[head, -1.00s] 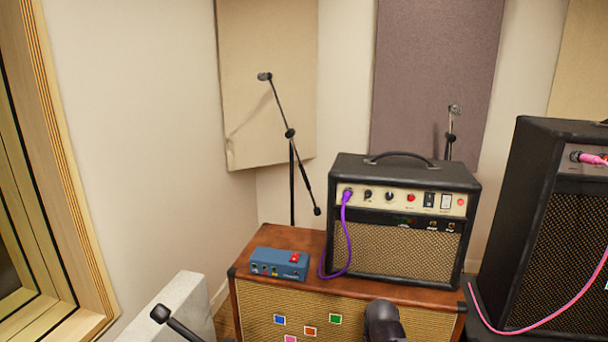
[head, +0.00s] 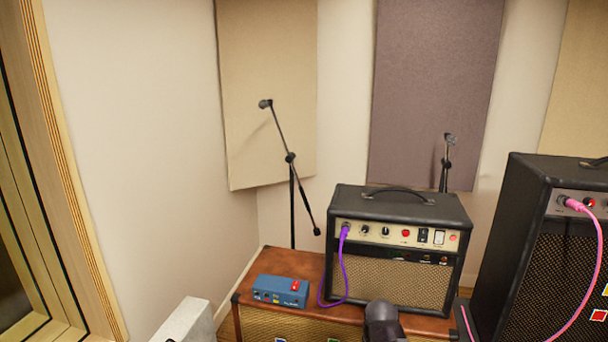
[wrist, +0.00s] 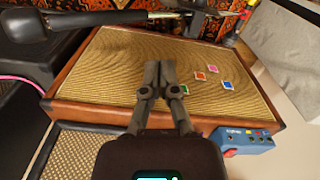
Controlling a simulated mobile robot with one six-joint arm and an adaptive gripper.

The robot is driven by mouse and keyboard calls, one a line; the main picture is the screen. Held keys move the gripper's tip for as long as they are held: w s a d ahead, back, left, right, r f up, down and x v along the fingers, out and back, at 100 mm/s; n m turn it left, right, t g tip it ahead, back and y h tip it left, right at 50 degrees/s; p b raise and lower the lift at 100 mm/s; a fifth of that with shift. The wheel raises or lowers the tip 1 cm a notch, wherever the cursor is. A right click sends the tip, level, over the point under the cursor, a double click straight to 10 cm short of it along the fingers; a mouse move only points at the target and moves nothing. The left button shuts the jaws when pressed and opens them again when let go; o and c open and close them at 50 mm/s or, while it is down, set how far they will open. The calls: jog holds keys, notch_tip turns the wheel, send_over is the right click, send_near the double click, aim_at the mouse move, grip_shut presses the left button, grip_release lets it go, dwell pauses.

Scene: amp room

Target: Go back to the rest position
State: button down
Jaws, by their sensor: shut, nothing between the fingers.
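My gripper (wrist: 160,82) shows in the wrist view with its two dark fingers together and nothing between them. It is in front of the tan grille of the wooden cabinet (wrist: 85,75); I cannot tell the gap between them. In the head view a dark rounded part of my arm shows at the bottom edge, in front of the cabinet (head: 245,322). The fingers are out of sight there.
A small black amp (head: 400,205) with a purple cable (head: 342,270) and a blue pedal box (head: 281,291) stand on the cabinet. A larger black amp (head: 530,220) with a pink cable (head: 597,230) is at the right. A microphone stand (head: 291,190) is behind.

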notch_tip(320, 180, up, 12)
jog(key=p, duration=1)
jog(key=shift+p, duration=0.35)
